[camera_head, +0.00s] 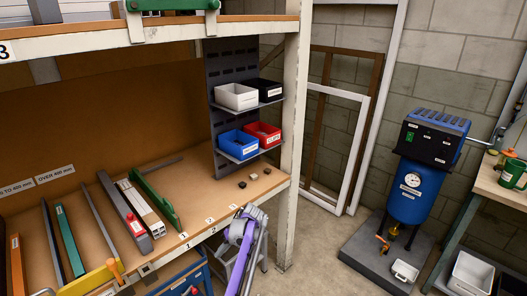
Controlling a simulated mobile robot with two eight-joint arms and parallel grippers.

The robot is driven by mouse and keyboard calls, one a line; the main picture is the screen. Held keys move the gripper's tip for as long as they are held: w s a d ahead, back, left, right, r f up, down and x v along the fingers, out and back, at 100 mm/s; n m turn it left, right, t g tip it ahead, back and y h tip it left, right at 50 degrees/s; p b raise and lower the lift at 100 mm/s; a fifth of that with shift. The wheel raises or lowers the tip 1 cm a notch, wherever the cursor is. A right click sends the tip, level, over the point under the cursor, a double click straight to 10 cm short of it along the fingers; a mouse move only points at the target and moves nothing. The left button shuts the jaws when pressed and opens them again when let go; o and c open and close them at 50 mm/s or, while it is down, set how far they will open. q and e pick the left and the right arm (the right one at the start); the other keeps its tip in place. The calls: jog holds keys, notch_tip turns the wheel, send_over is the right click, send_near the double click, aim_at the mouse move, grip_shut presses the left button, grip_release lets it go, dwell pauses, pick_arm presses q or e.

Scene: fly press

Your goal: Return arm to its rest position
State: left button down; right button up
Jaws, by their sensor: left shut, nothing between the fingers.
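My left arm, with purple links and grey joints, rises from the bottom edge in front of the shelf's right front corner. My left gripper (248,213) shows small and grey at the arm's upper end, just in front of the shelf edge near the white post. It looks shut and holds nothing; its fingers are hard to make out. It appears apart from the stock on the shelf. My right gripper is not in view.
The wooden shelf (215,192) carries long bars and a green rail (153,198). Bins, including a red one (263,134), hang on a dark panel. A white post (291,150) stands close to my arm. A blue machine (411,190) stands right. Floor between is clear.

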pick_arm(q)
jog(key=s+d+r+m+t+h, duration=0.1)
jog(key=s+r+m+t+h, duration=0.1)
jog(key=s+r, duration=0.65)
jog(key=s+d+r+m+t+h, duration=0.15)
jog(key=s+r, duration=0.25)
jog(key=r, duration=1)
jog(key=s+d+r+m+t+h+p, duration=0.1)
jog(key=s+m+t+h, duration=0.1)
jog(key=s, duration=1.4)
jog(key=s+d+f, duration=0.1)
jog(key=s+f, duration=0.2)
jog(key=s, duration=0.4)
jog(key=s+d+f+m+t+h, duration=0.1)
jog(key=s+f, duration=0.2)
jog(key=s, duration=0.4)
jog(key=shift+a+f, duration=0.1)
jog(key=shift+a, duration=0.05)
